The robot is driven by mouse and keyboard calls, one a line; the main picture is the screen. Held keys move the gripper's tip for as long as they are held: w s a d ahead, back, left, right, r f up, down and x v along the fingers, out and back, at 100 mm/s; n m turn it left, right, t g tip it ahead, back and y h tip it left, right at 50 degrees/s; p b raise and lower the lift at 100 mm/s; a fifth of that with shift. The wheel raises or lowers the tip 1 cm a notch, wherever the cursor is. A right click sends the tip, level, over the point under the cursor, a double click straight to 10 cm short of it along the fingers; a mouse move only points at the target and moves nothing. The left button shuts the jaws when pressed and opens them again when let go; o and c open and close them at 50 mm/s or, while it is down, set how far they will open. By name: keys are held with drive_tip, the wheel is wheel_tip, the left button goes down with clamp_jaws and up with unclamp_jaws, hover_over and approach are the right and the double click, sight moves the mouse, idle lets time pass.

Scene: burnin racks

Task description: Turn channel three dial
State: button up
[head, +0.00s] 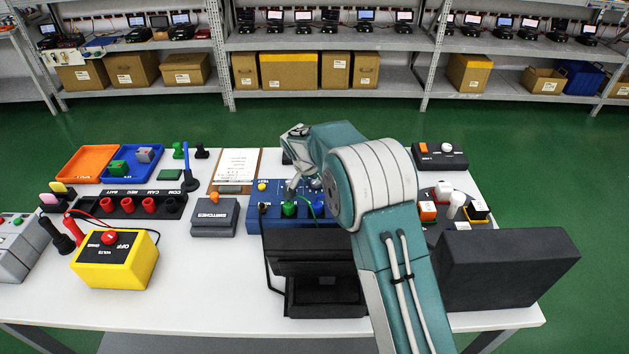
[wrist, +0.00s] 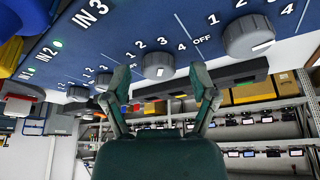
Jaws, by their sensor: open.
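The blue channel panel (head: 255,218) lies on the white table; in the wrist view its blue face (wrist: 125,30) fills the top, with IN 1, IN 2 and IN 3 labels. A grey round dial (wrist: 159,65) with a pale mark sits near 1 to 4 and OFF markings. Another grey dial (wrist: 249,38) is to its right and a smaller-looking one (wrist: 78,93) to its left. Which is channel three I cannot tell. My gripper (wrist: 162,80) is open, its fingertips spread to either side of the middle dial in view; contact is unclear. My gripper (head: 292,188) is above the panel.
A dark box (head: 505,268) stands right of my arm, and a black stand (head: 320,290) is in front of the panel. A switch box (head: 214,217), a yellow volts box (head: 115,259) and a clipboard (head: 237,167) are to the left. Bare table shows at front left.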

clamp_jaws()
drive_tip(key=shift+n, duration=0.4)
drive_tip(key=n+y, duration=0.1)
drive_tip(key=n, duration=0.1)
drive_tip(key=n+y, duration=0.1)
drive_tip(key=n, duration=0.1)
drive_tip(key=shift+d+n+t, duration=0.2)
drive_tip(key=shift+n+t, duration=0.2)
drive_tip(key=n+y, duration=0.1)
drive_tip(key=n, duration=0.2)
drive_tip(key=n+y, duration=0.1)
drive_tip(key=n, duration=0.2)
drive_tip(key=shift+d+g, duration=0.15)
drive_tip(key=shift+g, duration=0.15)
drive_tip(key=n+g+y, duration=0.1)
drive_tip(key=n, duration=0.2)
drive_tip(key=n+y, duration=0.1)
drive_tip(key=n, duration=0.2)
drive_tip(key=shift+w+d+f+g, duration=0.1)
drive_tip(key=shift+w+d+g, duration=0.05)
drive_tip(key=shift+g, duration=0.25)
drive_tip(key=n+g, duration=0.1)
drive_tip(key=n, duration=0.2)
drive_tip(key=n+g, duration=0.1)
drive_tip(key=n, duration=0.2)
drive_tip(key=shift+w+y, duration=0.15)
drive_tip(key=shift+y, duration=0.15)
drive_tip(key=shift+n, duration=0.3)
